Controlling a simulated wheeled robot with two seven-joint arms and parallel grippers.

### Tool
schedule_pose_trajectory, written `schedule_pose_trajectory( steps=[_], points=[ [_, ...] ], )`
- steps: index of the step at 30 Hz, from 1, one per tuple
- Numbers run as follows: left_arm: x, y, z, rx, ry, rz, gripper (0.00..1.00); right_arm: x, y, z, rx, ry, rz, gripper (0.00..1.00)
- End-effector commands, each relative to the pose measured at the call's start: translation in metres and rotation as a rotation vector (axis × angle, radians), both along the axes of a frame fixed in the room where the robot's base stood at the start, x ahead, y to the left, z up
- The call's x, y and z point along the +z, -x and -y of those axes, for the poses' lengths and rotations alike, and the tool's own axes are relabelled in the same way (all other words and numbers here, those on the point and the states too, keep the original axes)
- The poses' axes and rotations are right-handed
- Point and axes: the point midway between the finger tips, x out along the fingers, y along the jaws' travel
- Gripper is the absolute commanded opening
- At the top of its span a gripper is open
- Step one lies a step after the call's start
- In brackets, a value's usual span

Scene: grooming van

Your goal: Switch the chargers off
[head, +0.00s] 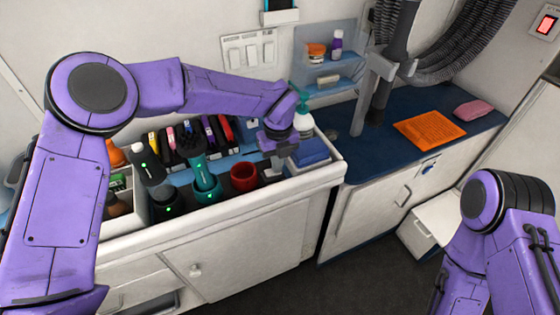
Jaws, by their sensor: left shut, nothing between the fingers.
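A black charger stand (166,207) with a green light sits at the front left of the counter, with a dark tool (148,162) leaning above it. A white switch panel (248,51) with several rockers is on the back wall; the rocker positions are too small to tell. My left gripper (277,163) is shut and empty, pointing down over the counter's right end, right of the chargers and next to the blue box. My right gripper is out of the picture.
A red cup (243,177) stands between the teal clipper and my left gripper. A blue box (311,152) and pump bottle (302,118) are at the right end. An orange cloth (428,130) lies on the blue worktop (385,146).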

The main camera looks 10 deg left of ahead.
Motion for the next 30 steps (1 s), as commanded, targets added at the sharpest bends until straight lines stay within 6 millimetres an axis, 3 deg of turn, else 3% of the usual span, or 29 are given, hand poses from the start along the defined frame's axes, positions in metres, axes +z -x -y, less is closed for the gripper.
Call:
schedule_pose_trajectory(
  steps=[20, 23, 28, 30],
  points=[
    [0.007, 0.008, -0.011, -0.001, -0.001, 0.001, 0.0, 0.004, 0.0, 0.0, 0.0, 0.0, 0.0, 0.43],
    [0.018, 0.007, -0.011, -0.001, 0.001, 0.001, 0.0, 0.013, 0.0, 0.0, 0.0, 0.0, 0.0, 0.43],
    [0.059, 0.005, -0.008, 0.003, 0.002, 0.001, 0.0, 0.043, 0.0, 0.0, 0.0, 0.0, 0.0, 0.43],
    [0.064, 0.003, -0.005, 0.003, 0.001, 0.005, 0.0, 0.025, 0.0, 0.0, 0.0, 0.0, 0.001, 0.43]
  ],
)
